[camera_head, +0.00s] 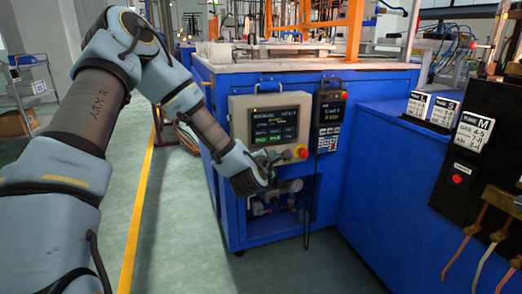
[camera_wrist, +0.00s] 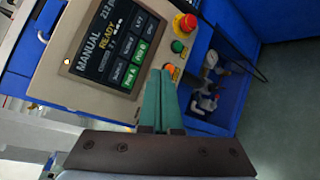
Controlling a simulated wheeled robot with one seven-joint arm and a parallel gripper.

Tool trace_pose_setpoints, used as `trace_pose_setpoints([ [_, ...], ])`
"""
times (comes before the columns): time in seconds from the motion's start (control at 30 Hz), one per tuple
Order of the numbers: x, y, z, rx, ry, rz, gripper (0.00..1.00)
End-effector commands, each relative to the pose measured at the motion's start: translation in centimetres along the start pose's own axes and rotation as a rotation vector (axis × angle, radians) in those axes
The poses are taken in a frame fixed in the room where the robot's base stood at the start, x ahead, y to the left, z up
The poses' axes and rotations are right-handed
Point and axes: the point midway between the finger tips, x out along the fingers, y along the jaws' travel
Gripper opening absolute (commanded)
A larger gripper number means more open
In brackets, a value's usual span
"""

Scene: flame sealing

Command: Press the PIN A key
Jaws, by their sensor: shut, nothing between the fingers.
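The control panel's touchscreen (camera_head: 273,124) shows on the beige box on the blue machine. In the wrist view the screen (camera_wrist: 110,42) appears turned on its side, reading MANUAL and READY. Two green keys sit side by side along its lower edge. The nearer green key (camera_wrist: 131,81) appears to end in A, the other (camera_wrist: 140,55) in B; their small text is not fully clear. My gripper (camera_head: 283,156) is shut and empty in front of the panel's lower part. In the wrist view its teal fingertips (camera_wrist: 160,74) appear just beside the screen's lower edge; contact cannot be told.
A red emergency knob (camera_wrist: 187,22), a green button (camera_wrist: 178,46) and an orange button (camera_wrist: 171,67) line the panel below the screen. A handheld pendant (camera_head: 328,120) hangs at the right. An open bay with fittings (camera_head: 275,200) lies below.

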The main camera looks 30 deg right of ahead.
Motion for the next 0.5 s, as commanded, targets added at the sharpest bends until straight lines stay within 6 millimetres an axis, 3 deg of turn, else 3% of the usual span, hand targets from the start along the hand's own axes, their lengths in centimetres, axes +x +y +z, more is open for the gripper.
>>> trace_pose_setpoints([
  [0.5,0.97,0.74,-0.55,-0.002,0.002,0.004,0.00],
])
